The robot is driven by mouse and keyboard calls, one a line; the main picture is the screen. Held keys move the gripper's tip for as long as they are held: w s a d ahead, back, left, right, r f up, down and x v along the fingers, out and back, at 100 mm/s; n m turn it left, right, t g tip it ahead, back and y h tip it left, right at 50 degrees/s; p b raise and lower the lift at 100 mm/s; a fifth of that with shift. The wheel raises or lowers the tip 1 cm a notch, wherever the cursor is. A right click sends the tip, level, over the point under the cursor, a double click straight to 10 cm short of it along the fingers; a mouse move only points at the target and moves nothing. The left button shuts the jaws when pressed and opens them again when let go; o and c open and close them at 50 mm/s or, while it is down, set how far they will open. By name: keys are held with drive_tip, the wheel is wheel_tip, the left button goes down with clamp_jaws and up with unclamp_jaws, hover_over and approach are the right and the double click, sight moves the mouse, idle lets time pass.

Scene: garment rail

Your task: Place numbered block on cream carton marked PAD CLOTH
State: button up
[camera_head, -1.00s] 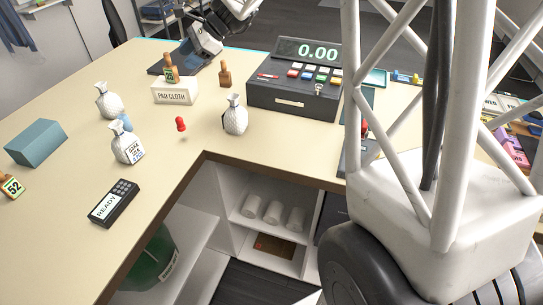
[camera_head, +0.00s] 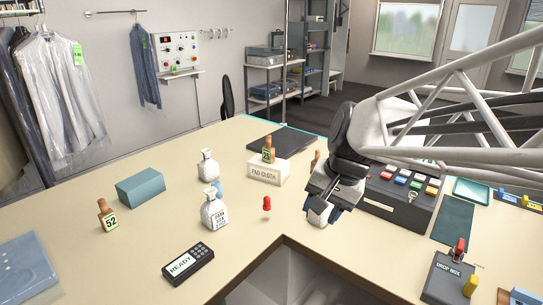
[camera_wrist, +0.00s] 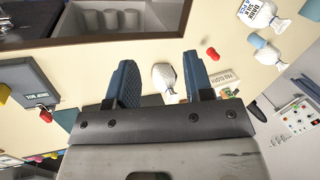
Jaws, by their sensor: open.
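The cream carton marked PAD CLOTH (camera_head: 265,173) stands on the counter, left of my gripper. A wooden block with a green number label (camera_head: 268,150) appears upright on the carton's top; its number is hard to read. Another wooden block, numbered 52 (camera_head: 107,217), stands upright on the counter at left. My gripper (camera_head: 322,210) is open, pointing down over a white tied bag (camera_head: 317,213) right of the carton. In the wrist view this bag (camera_wrist: 165,76) shows between the spread fingers, with no grip on it; the carton (camera_wrist: 226,77) lies just right of them.
Two more white bags (camera_head: 214,210) (camera_head: 208,166), a red peg-like piece (camera_head: 267,203) and a READY keypad (camera_head: 188,263) stand around the carton. The teal box (camera_head: 141,187) is at left. The cash register (camera_head: 400,195) is close right of my gripper.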

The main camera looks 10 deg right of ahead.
drive_tip(key=s+d+f+n+h, duration=0.1)
drive_tip(key=s+n, duration=0.1)
drive_tip(key=s, duration=0.4)
drive_tip(key=s+d+f+n+h, duration=0.2)
drive_tip(key=s+n, duration=0.1)
drive_tip(key=s, duration=0.3)
drive_tip(key=shift+s+f+t, duration=0.25)
drive_tip(key=shift+t, duration=0.15)
